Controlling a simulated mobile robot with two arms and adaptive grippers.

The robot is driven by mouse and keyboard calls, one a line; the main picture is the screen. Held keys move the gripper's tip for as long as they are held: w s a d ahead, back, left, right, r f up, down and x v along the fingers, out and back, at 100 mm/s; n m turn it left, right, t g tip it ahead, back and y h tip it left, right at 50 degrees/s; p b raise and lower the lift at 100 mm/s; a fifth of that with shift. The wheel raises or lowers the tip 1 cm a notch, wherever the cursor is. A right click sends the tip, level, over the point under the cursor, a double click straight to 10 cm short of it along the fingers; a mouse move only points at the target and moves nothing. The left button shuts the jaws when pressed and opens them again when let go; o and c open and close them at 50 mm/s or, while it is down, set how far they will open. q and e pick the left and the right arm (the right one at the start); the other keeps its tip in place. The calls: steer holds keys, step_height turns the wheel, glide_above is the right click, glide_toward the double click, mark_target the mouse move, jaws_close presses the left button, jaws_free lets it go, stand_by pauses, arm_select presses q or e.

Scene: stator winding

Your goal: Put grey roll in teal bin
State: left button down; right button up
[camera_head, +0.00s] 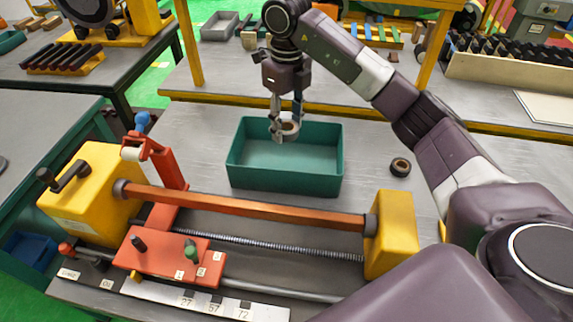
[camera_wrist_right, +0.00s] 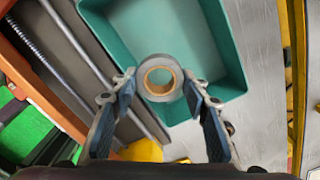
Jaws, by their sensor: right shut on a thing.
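The grey roll (camera_head: 290,127) has a light brown core. My right gripper (camera_head: 285,128) is shut on it and holds it over the teal bin (camera_head: 285,187), near the bin's far side. In the right wrist view the grey roll (camera_wrist_right: 159,78) sits between the two fingers of my right gripper (camera_wrist_right: 158,88), with the teal bin (camera_wrist_right: 221,60) behind it. The bin is open at the top, and the part of its floor that shows is bare. My left gripper is not in view.
A dark roll with a brown core (camera_head: 400,167) lies on the grey table right of the bin. A winding machine with yellow ends (camera_head: 390,232) and an orange bar (camera_head: 250,206) stands in front of the bin.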

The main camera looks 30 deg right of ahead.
step_height(320, 180, down, 10)
steer(key=shift+f+p, duration=0.25)
steer(key=shift+p, duration=0.8)
step_height(320, 180, down, 4)
steer(key=shift+r+p, duration=0.15)
steer(key=shift+p, duration=0.35)
steer(key=shift+w+f, duration=0.1)
steer(key=shift+f, duration=0.3)
steer(key=shift+f, duration=0.2)
steer(key=o, duration=1.1)
steer(key=shift+r, duration=0.1)
